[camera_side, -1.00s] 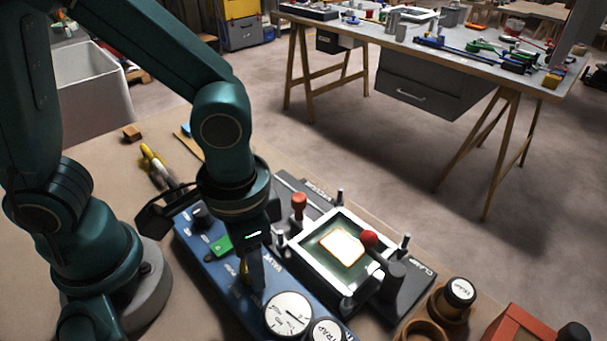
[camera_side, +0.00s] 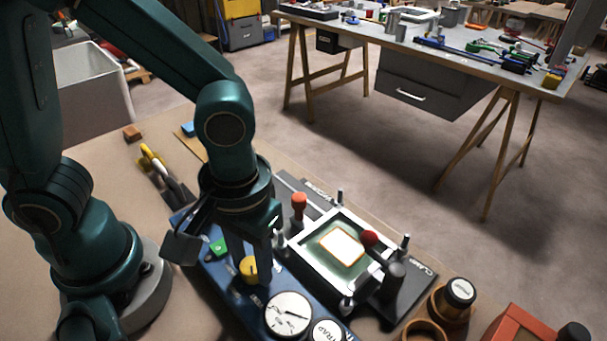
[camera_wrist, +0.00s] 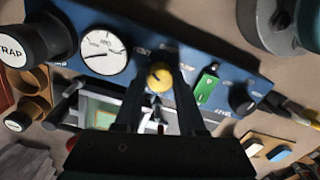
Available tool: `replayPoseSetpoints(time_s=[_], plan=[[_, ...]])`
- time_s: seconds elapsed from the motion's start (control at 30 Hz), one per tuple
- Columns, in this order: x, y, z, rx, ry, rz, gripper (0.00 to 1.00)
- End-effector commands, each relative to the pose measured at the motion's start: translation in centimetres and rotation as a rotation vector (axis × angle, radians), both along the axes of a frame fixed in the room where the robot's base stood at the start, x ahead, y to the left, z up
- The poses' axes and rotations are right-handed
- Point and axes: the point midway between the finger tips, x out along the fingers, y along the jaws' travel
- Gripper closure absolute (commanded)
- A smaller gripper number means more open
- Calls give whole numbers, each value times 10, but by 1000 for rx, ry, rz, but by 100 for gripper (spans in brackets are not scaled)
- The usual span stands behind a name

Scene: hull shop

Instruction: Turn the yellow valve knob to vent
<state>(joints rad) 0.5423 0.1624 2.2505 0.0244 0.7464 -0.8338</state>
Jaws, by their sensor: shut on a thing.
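The yellow valve knob (camera_side: 249,267) sits on the blue control panel (camera_side: 222,275), between a green rocker switch (camera_side: 218,246) and a round white gauge (camera_side: 288,313). In the wrist view the yellow knob (camera_wrist: 160,75) lies between the tips of my two dark fingers. My gripper (camera_wrist: 161,80) is shut on the knob from above. In the side view my gripper (camera_side: 256,262) hides part of the knob and panel. The panel's lettering around the knob is too small or blurred to read, so I cannot tell which label the knob points at.
A clamp frame (camera_side: 300,262) with a glowing pane and red-knobbed levers (camera_side: 299,203) stands close to the panel. A black-capped trap jar (camera_side: 459,293) and an orange box (camera_side: 525,325) are at the front right. Pens (camera_side: 152,157) lie behind the panel.

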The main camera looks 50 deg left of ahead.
Motion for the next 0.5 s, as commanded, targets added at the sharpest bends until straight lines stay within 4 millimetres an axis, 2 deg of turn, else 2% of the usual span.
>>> replayPoseSetpoints(time_s=[0.37, 0.4, 0.43, 0.5], plan=[[0, 0, 0, 0, 0, 6, 100], [0, 0, 0, 0, 0, 6, 45], [0, 0, 0, -1, 0, 6, 34], [0, 0, 0, -1, 0, 5, 31]])
